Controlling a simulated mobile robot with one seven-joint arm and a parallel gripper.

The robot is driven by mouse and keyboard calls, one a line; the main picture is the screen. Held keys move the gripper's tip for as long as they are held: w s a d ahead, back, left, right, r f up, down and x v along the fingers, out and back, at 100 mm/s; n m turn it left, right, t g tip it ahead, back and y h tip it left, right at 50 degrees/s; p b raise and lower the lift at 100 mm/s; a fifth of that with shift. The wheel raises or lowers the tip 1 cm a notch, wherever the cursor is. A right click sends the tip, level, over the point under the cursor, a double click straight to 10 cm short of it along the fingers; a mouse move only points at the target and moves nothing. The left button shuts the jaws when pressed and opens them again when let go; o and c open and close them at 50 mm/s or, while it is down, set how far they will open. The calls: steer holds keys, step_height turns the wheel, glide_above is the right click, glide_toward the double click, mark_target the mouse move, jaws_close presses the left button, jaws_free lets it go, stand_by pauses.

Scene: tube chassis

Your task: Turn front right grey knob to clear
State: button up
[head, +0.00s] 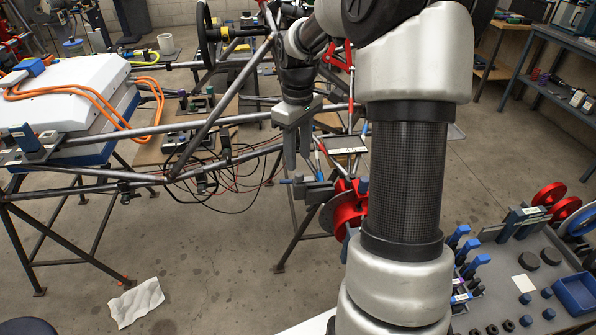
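My gripper (297,165) hangs from the arm with its fingers pointing down, in front of the right end of the tube chassis (240,118). Its two grey fingers show close together, and I cannot tell whether there is a gap between them. Just below and right of the fingertips is a grey block (316,192) with small blue parts, beside a red round part (346,208). I cannot make out for sure which part is the front right grey knob, or its setting. My arm hides part of the chassis's right end.
A white battery box (75,92) with orange cables sits on the chassis at left. A grey workbench (500,262) with blue-handled tools and a blue bin (574,294) is at lower right. A paper sheet (136,302) lies on the floor. Dark loose wires hang under the chassis.

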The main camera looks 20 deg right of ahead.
mark_target(298, 174)
step_height(298, 174, down, 5)
steer(key=shift+r+b, duration=0.1)
steer(key=shift+b, duration=0.25)
jaws_close()
